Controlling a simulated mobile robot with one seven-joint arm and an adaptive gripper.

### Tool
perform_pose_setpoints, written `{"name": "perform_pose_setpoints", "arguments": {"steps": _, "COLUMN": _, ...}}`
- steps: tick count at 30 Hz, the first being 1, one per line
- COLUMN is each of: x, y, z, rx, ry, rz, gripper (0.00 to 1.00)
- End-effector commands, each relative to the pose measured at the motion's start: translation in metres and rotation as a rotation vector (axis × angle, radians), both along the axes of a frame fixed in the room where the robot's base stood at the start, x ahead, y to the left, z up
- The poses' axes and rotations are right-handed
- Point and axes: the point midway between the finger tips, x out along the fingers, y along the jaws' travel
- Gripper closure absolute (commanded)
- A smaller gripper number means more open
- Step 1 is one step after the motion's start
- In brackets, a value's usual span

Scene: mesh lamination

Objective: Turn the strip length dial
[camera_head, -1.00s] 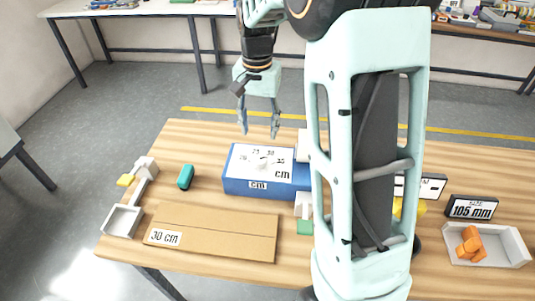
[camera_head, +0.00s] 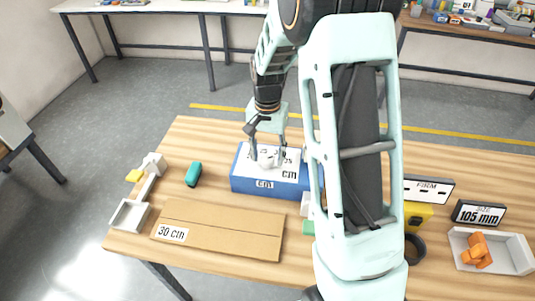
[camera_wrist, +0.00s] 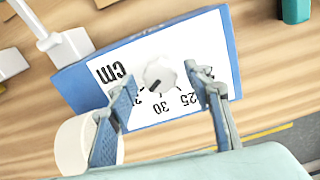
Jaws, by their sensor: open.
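The strip length dial is a white round knob (camera_wrist: 160,74) with a dark pointer mark, on the white scale face of a blue box (camera_head: 240,183). In the wrist view the scale shows 25, 30, 35 and "cm", and the pointer is turned toward the side of 30 and 35. My gripper (camera_wrist: 165,88) is open, with one finger on each side of the knob. Clear space shows between the fingers and the knob. In the head view my gripper (camera_head: 267,160) is low over the box, and its fingers partly hide the scale.
A cardboard sheet (camera_head: 215,222) labelled 30 cm lies in front of the box. A teal block (camera_head: 194,174) stands left of it. A FIRM sign (camera_head: 428,188), a 105 mm sign (camera_head: 478,213) and a tray (camera_head: 515,258) with orange pieces are at the right.

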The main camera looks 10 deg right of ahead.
Motion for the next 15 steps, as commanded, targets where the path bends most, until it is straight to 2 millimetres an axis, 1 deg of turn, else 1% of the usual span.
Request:
{"name": "perform_pose_setpoints", "arguments": {"steps": 2, "x": 0.0000, "y": 0.0000, "z": 0.0001, "rx": 0.000, "ry": 0.000, "rz": 0.000, "gripper": 0.54}}
{"name": "perform_pose_setpoints", "arguments": {"steps": 13, "x": 0.0001, "y": 0.0000, "z": 0.0005, "rx": 0.000, "ry": 0.000, "rz": 0.000, "gripper": 0.94}}
{"name": "perform_pose_setpoints", "arguments": {"steps": 15, "x": 0.0001, "y": 0.0000, "z": 0.0005, "rx": 0.000, "ry": 0.000, "rz": 0.000, "gripper": 0.96}}
